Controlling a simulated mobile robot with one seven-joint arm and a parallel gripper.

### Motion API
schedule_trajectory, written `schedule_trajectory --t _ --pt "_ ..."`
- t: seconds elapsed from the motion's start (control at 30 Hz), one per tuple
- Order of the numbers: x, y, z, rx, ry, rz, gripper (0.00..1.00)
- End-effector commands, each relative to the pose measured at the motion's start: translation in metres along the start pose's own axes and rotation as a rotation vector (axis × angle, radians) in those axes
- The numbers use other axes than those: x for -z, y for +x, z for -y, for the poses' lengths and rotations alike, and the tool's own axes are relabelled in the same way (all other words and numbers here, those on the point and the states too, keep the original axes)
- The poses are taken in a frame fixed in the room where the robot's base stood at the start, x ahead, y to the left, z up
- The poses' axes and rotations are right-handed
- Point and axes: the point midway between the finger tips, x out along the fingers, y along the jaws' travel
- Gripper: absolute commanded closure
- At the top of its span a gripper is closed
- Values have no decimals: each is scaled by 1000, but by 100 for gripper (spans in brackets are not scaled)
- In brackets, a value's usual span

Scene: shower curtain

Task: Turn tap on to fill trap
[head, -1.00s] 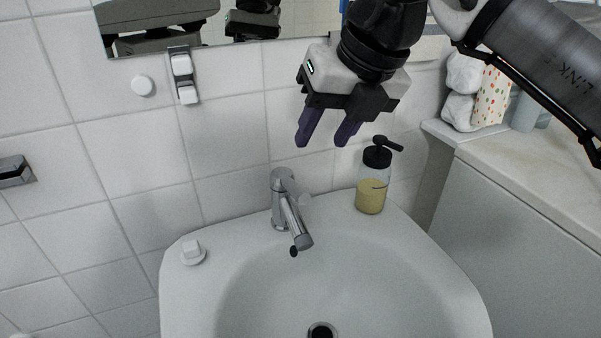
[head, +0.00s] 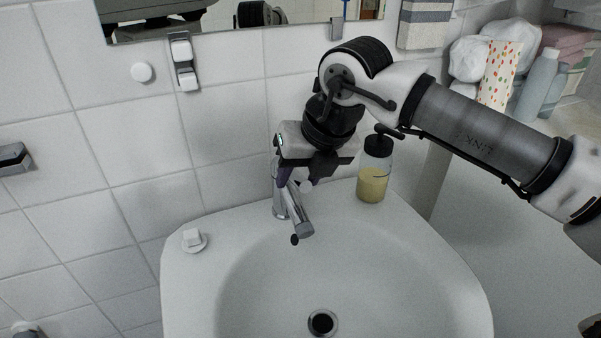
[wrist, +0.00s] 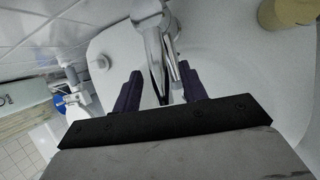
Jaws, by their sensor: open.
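The chrome tap (head: 298,214) stands at the back of the white sink, its spout pointing forward over the bowl. My gripper (head: 295,183) is right above and over the tap, its purple fingers pointing down and partly hiding the tap's top. In the wrist view the tap (wrist: 152,32) runs between the two spread fingers of my gripper (wrist: 160,90). The gripper is open. I cannot tell whether a finger touches the tap. The drain (head: 322,322) is a dark round hole in the bowl, and no water shows.
A soap dispenser (head: 373,175) with yellow liquid stands close to the right of my gripper. A small white knob-like item (head: 193,239) sits on the sink's left rim. The tiled wall and mirror (head: 240,18) are behind. The sink bowl (head: 380,275) is clear.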

Motion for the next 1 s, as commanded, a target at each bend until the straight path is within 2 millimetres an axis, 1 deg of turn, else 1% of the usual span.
schedule_trajectory --t 0.23,0.27,0.5,0.57,0.6,0.87,1.0 --pt "0 1 0 -1 0 0 58" --pt "0 1 0 -1 0 0 59" --pt "0 1 0 -1 0 0 90" --pt "0 1 0 -1 0 0 98" --pt "0 1 0 -1 0 0 100" --pt "0 -1 1 0 1 -4 100" --pt "0 -6 9 5 6 -26 100"
